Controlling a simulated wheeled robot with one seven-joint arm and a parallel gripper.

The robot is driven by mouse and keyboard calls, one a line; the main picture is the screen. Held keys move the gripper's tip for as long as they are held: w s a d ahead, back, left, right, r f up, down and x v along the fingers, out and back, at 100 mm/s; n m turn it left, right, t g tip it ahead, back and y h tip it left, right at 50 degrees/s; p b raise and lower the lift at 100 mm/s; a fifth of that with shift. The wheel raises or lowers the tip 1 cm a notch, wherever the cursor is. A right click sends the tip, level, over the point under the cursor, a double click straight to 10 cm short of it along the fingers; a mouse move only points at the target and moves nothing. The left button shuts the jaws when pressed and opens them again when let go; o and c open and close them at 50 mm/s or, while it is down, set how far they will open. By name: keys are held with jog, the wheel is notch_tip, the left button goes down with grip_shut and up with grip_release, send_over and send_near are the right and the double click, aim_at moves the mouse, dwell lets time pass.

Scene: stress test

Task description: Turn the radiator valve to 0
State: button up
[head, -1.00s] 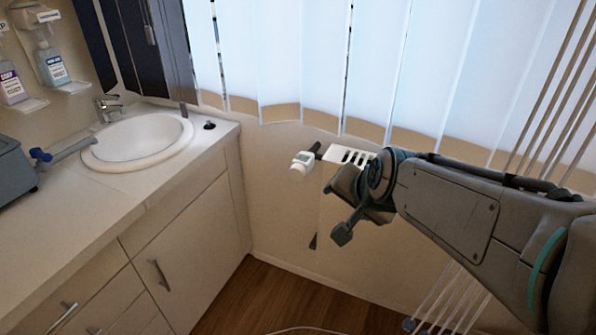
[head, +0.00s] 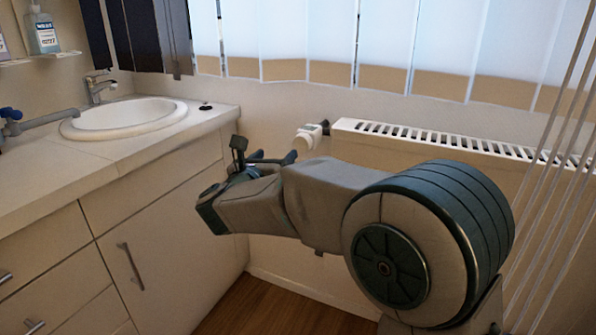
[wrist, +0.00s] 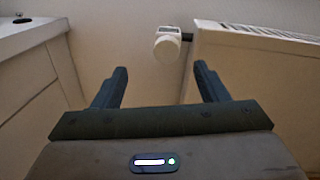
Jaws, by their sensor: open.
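The radiator valve (head: 308,137) is a white knob with a small grey display. It sits at the left end of the white radiator (head: 440,137), joined to it by a dark fitting. In the wrist view the valve (wrist: 167,44) is ahead, above and between the fingertips, a little right of centre. My gripper (head: 272,158) is in front of the valve and to its left in the head view. In the wrist view my gripper (wrist: 158,80) has its two fingers wide apart with nothing between them. The valve's number marks are too small to read.
A counter (head: 120,150) with a round sink (head: 125,118) stands on the left, close to my gripper. In the wrist view the radiator's side (wrist: 235,80) is close to the right finger. Vertical blinds (head: 390,40) hang above the radiator. The wall between counter and radiator is bare.

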aim_at(300, 146)
jog(key=w+d+f+m+b, duration=0.1)
jog(key=w, duration=0.3)
jog(key=w+d+m+h+b, duration=0.1)
jog(key=w+d, duration=0.1)
jog(key=w, duration=0.2)
jog(key=w+d+f, duration=0.1)
jog(key=w, duration=0.3)
jog(key=shift+w+d+f+m+h+b, duration=0.1)
jog(key=shift+d+f+m+h+b, duration=0.1)
jog(key=shift+f+m+h+b, duration=0.2)
jog(key=c, duration=1)
